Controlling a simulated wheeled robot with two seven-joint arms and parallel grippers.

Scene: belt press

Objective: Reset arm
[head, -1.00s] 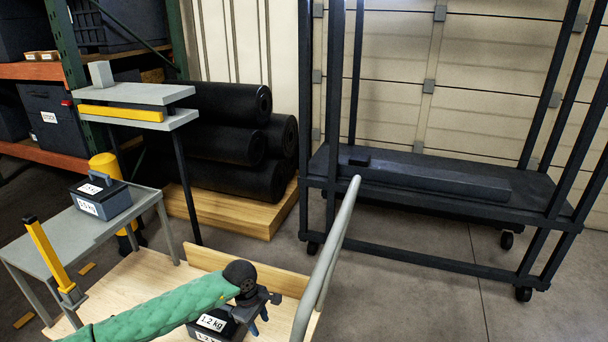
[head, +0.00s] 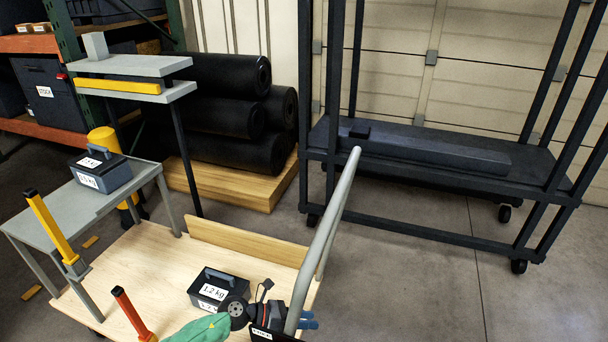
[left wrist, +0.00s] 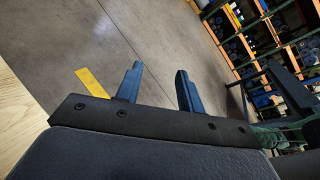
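My left arm, in a green sleeve, comes in at the bottom of the head view. My left gripper (head: 311,319) points right, past the grey push handle of the cart. In the left wrist view its two blue fingers (left wrist: 159,80) stand apart with only floor between them. A black weight box labelled 1.2 kg (head: 211,290) stands upright on the wooden cart deck, apart from the gripper and left of it. A second weight box (head: 100,172) sits on the grey side table. The press (head: 130,80) with its yellow bar stands behind it. My right gripper is not in view.
The cart deck (head: 150,260) has a curved grey handle (head: 325,235) close to my left wrist. Black rolls (head: 220,110) lie on a pallet. A dark rack (head: 440,190) stands at the right. Floor right of the handle is clear.

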